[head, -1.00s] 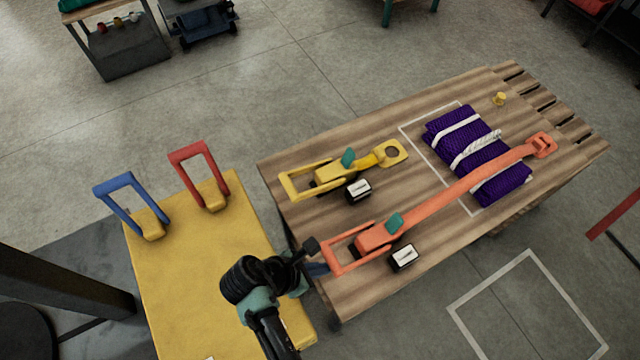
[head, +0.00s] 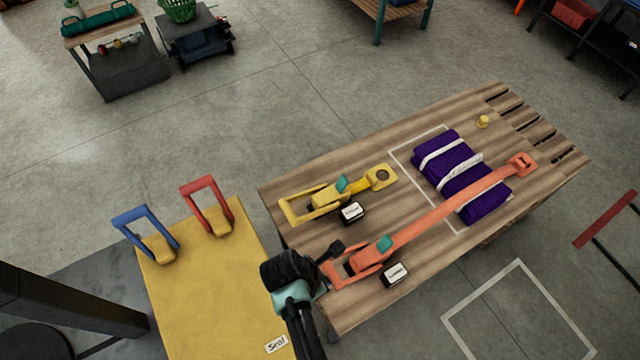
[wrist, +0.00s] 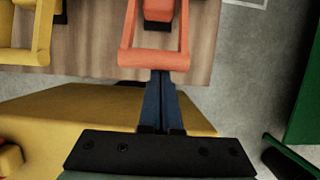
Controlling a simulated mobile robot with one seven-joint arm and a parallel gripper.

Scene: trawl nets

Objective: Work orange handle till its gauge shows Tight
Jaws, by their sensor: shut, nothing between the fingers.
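The orange handle (head: 340,281) is a loop at the near end of a long orange strap (head: 455,205) on the wooden table. In the wrist view its crossbar (wrist: 153,60) lies just beyond my fingertips. My gripper (wrist: 161,73) is shut and empty; its blue fingers meet or nearly meet the crossbar, and I cannot tell if they touch. In the head view my wrist hides part of the handle. The orange strap's gauge (head: 395,273) is a small dark box with a white face beside the handle; its word is too small to read.
A yellow handle (head: 308,205) with its own gauge (head: 352,212) lies behind the orange one. The strap crosses a purple net bundle (head: 440,150). Blue (head: 145,230) and red (head: 205,205) handles stand on the yellow bench (head: 200,300) at left.

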